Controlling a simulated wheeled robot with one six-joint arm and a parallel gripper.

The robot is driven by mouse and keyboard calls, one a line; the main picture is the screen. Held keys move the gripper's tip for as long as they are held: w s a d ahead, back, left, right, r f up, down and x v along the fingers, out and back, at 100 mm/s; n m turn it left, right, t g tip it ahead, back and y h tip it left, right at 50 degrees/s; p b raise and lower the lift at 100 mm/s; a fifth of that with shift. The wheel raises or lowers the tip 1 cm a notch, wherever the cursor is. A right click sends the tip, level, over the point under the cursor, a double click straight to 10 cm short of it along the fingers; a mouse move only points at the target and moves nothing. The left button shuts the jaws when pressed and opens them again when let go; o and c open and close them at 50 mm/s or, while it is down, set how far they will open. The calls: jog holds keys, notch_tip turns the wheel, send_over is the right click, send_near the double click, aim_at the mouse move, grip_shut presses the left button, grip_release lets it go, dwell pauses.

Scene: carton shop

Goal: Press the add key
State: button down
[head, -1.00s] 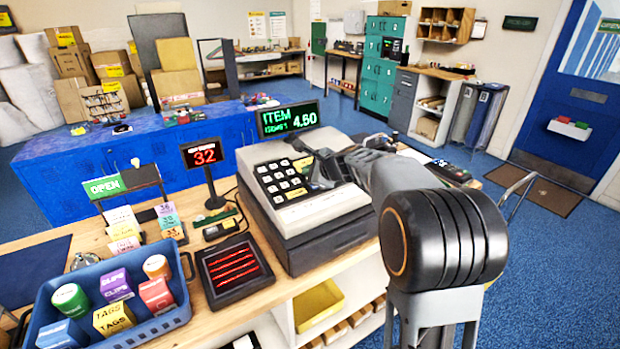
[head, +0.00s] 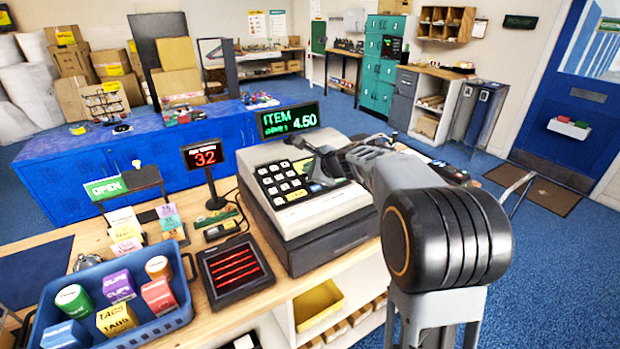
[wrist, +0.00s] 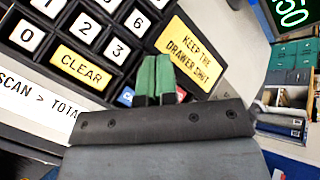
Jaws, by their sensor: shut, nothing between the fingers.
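The cash register (head: 305,203) stands on the wooden counter, with a keypad of black-framed white keys (head: 283,182) on its sloped top. Its display (head: 288,120) reads ITEM 4.50. My gripper (head: 318,172) is over the right part of the keypad. In the wrist view, my gripper's green fingertips (wrist: 157,72) are shut together and empty. They point at the register face, beside the yellow KEEP THE DRAWER SHUT label (wrist: 190,52). A yellow CLEAR key (wrist: 81,66) shows at left. Bits of a blue key (wrist: 126,96) and a red key show beside the fingers, mostly hidden. I cannot make out an add key.
A red-lined scanner pad (head: 235,271) lies left of the register. A blue basket (head: 178,318) of boxes and tubs stands at the front left. Bare counter shows in front of the register.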

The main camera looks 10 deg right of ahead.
jog(key=shift+s+d+r+p, duration=0.1)
jog(key=shift+s+r+p, duration=0.1)
jog(key=shift+r+p, duration=0.55)
jog(key=shift+s+d+r+p, duration=0.15)
jog(key=shift+r+p, duration=0.35)
jog(key=shift+r, duration=0.4)
jog(key=shift+s+a+r+p, duration=0.1)
jog(key=shift+s+r+p, duration=0.1)
jog(key=shift+r+p, duration=0.55)
